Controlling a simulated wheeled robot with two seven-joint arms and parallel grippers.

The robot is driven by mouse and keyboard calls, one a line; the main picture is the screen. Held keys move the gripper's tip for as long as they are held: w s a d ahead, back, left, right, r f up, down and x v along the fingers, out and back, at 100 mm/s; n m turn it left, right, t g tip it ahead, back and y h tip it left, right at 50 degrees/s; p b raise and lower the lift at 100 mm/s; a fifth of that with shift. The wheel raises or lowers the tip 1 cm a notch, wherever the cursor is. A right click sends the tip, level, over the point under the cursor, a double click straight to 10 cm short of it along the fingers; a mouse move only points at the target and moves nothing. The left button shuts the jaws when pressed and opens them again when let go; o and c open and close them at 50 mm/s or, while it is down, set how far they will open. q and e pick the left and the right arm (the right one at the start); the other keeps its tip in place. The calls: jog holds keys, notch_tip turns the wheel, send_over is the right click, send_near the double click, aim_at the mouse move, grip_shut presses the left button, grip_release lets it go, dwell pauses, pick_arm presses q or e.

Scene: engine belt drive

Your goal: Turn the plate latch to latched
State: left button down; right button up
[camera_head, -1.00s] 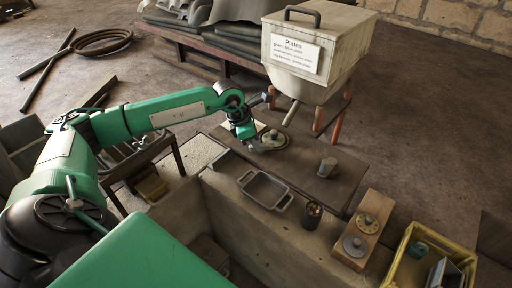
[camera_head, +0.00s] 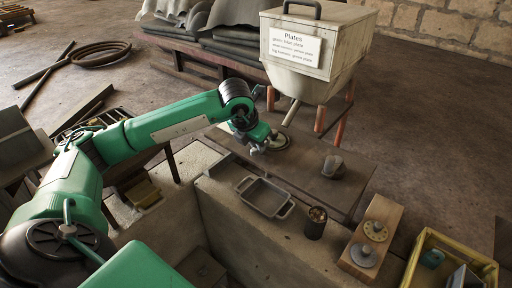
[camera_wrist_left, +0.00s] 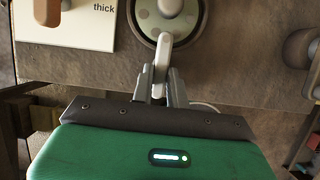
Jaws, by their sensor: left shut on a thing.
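The plate latch shows as a grey lever (camera_wrist_left: 162,52) at the near edge of a round plate (camera_wrist_left: 145,20) with a grey knob in the left wrist view. In the head view the round plate (camera_head: 281,142) lies on the dark bench top. My left gripper (camera_head: 262,145) reaches it from the left, low over the bench. In the left wrist view its fingers (camera_wrist_left: 164,78) are shut on the lever's near end. The fingers hide that end, and I cannot read the latch's position. My right gripper is not in view.
A white card (camera_wrist_left: 70,30) marked "thick" lies beside the round plate. A grey tray (camera_head: 265,197), a dark cup (camera_head: 315,223), a wooden block (camera_head: 358,259) with two discs and a yellow crate (camera_head: 411,262) stand nearer. A white "Plates" bin (camera_head: 345,40) stands behind the bench.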

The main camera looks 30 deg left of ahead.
pick_arm(q)
jog(key=shift+r, duration=0.1)
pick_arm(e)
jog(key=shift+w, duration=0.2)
pick_arm(q)
jog(key=c, duration=1.4)
grip_release()
